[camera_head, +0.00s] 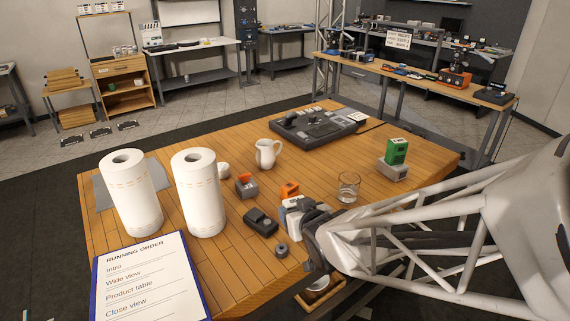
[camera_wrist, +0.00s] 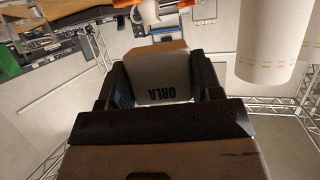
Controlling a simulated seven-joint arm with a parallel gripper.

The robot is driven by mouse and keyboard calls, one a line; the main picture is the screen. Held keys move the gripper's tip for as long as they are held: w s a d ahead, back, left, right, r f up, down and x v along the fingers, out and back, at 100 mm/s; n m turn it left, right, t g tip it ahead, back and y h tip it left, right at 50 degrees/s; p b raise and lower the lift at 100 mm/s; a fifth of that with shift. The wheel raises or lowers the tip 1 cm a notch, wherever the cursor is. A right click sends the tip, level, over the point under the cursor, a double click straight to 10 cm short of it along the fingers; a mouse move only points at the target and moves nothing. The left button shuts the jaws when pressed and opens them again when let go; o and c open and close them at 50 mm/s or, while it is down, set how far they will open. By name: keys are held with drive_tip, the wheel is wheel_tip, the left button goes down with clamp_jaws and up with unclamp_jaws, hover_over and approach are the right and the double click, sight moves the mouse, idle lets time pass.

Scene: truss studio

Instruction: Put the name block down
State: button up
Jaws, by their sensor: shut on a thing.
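The name block (camera_wrist: 162,82) is a pale block with dark letters reading ORLA, upside down in the wrist view. My gripper (camera_wrist: 163,88) is shut on it, with a dark finger on each side. In the head view my gripper (camera_head: 312,220) is low over the front right part of the wooden table (camera_head: 225,262), and the pale block (camera_head: 291,221) shows at its left, partly hidden by the fingers. I cannot tell whether the block touches the table.
An orange-topped item (camera_head: 289,190) stands just behind the block, a black box (camera_head: 260,221) and grey knob (camera_head: 281,250) to its left. A glass (camera_head: 348,187) is behind my arm.

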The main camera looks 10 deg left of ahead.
drive_tip(key=s+a+f+n+g+y, duration=0.1)
drive_tip(key=s+f, duration=0.1)
drive_tip(key=s, duration=0.8)
drive_tip(key=s+a+f+n+g+y, duration=0.1)
drive_tip(key=s+a+f, duration=0.1)
drive_tip(key=s, duration=0.7)
drive_tip(key=shift+s+a+f+n+y, duration=0.15)
drive_tip(key=shift+s+f+n+y, duration=0.15)
drive_tip(key=shift+s+f+n, duration=0.15)
drive_tip(key=shift+w+a, duration=0.1)
drive_tip(key=shift+w, duration=0.15)
hover_over(239, 263)
drive_tip(key=s+d, duration=0.1)
drive_tip(key=shift+s+f, duration=0.15)
drive_tip(key=shift+f, duration=0.55)
drive_tip(key=shift+w+a+f, duration=0.1)
drive_tip(key=shift+w+a, duration=0.45)
drive_tip(key=shift+w, duration=0.1)
drive_tip(key=shift+f, duration=1.55)
drive_tip(key=shift+f, duration=0.2)
